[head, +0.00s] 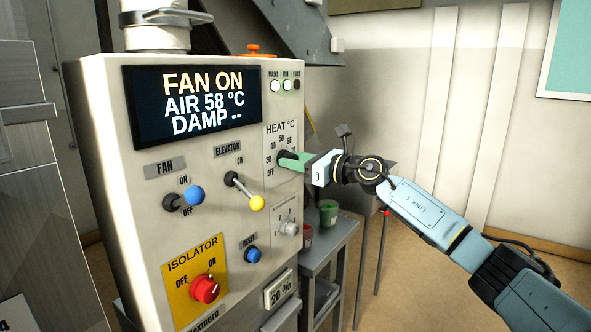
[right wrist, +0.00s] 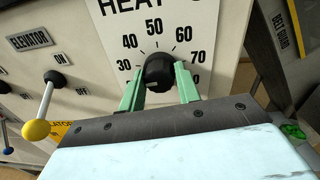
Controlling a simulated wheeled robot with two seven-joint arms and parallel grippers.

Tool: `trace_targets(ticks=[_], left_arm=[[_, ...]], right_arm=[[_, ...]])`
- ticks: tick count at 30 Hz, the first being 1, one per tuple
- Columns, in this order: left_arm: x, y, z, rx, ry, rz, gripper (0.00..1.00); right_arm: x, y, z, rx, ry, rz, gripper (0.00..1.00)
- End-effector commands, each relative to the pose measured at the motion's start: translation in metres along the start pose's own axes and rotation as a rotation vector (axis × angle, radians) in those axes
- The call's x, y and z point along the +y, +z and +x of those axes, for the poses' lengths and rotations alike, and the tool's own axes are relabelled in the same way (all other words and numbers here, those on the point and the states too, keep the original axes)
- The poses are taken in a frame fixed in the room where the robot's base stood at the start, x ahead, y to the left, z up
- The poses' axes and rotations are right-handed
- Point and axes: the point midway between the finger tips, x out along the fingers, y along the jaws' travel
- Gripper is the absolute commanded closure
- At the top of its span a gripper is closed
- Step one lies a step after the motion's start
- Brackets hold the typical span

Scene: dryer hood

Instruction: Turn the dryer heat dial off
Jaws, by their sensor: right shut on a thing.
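The black heat dial (right wrist: 158,73) sits on a white scale on the dryer's control panel. In the right wrist view the green fingers of my right gripper (right wrist: 159,80) are on both sides of it, closed on it. The numbers 30 to 70 show around it; its pointer seems to face up near 50, but this is too small to be sure. In the head view my right gripper (head: 284,158) reaches the heat scale from the right, and its fingers partly hide the dial. The OFF mark shows below the dial there. My left gripper is not in view.
The panel's display (head: 192,103) reads FAN ON, AIR 58 °C. Left of the heat dial are the yellow-knobbed elevator lever (head: 256,202) and the blue-knobbed fan lever (head: 194,196). The red isolator knob (head: 205,289) is lower. A grey side table (head: 330,240) stands right of the panel.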

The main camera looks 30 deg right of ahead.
Motion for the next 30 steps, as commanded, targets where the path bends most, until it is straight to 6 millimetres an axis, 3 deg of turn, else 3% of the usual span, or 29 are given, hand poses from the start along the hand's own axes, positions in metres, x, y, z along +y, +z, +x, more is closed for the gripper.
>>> trace_targets(ticks=[8, 15, 30], left_arm=[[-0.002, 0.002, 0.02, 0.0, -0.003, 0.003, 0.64], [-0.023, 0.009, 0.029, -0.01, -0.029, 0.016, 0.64], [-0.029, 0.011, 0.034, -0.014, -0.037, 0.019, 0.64]], right_arm=[[0.001, -0.003, 0.0, 0.014, 0.004, -0.229, 0.9], [0.001, -0.002, 0.0, 0.022, 0.005, -0.365, 0.9], [0.001, -0.001, 0.0, 0.027, 0.007, -0.45, 0.9]])
